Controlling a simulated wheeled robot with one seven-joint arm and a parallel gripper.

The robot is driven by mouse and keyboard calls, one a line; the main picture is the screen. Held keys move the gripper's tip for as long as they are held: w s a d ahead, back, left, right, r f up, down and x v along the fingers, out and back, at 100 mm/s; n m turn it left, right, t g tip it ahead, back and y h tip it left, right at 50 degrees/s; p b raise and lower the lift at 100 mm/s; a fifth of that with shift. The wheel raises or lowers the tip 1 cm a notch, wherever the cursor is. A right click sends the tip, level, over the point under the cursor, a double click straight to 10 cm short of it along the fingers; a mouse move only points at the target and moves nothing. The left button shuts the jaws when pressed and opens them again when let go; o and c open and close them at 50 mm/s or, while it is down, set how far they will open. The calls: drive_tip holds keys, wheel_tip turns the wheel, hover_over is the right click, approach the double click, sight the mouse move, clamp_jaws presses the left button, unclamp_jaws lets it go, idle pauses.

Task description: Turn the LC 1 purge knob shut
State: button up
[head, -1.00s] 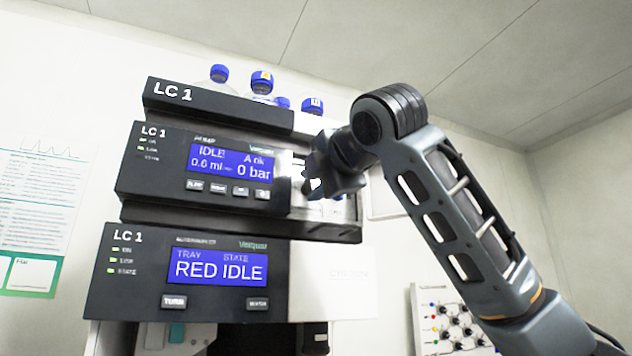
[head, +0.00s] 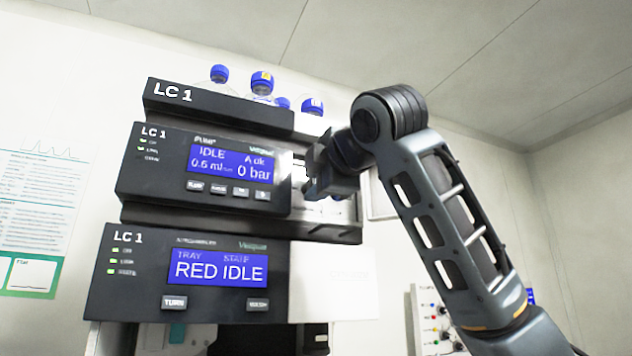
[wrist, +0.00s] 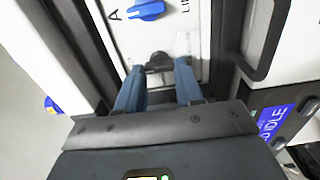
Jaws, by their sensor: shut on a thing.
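The LC 1 pump module (head: 160,165) in the head view has a blue screen reading IDLE, A ok and 0 bar. My gripper (head: 308,175) is at the pale panel right of that screen and covers what lies behind it. In the wrist view, my gripper (wrist: 160,70) has its two blue-grey fingers on either side of a dark round knob (wrist: 158,59) on the panel and is shut on it. The knob's label and pointer cannot be made out. A blue knob (wrist: 147,10) sits beyond it, with A and part of another word beside it.
A dark handle-like frame (wrist: 266,40) stands close to the right of the fingers in the wrist view. The lower LC 1 module (head: 135,275) reads RED IDLE. Blue-capped bottles (head: 262,83) stand on top of the stack. Open space lies right of my arm.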

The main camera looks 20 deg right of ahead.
drive_tip(key=shift+f, duration=0.1)
drive_tip(key=o, duration=0.8)
drive_tip(key=shift+c, duration=0.2)
drive_tip(key=s+b, duration=0.1)
drive_tip(key=s, duration=0.7)
drive_tip(key=shift+b, duration=0.3)
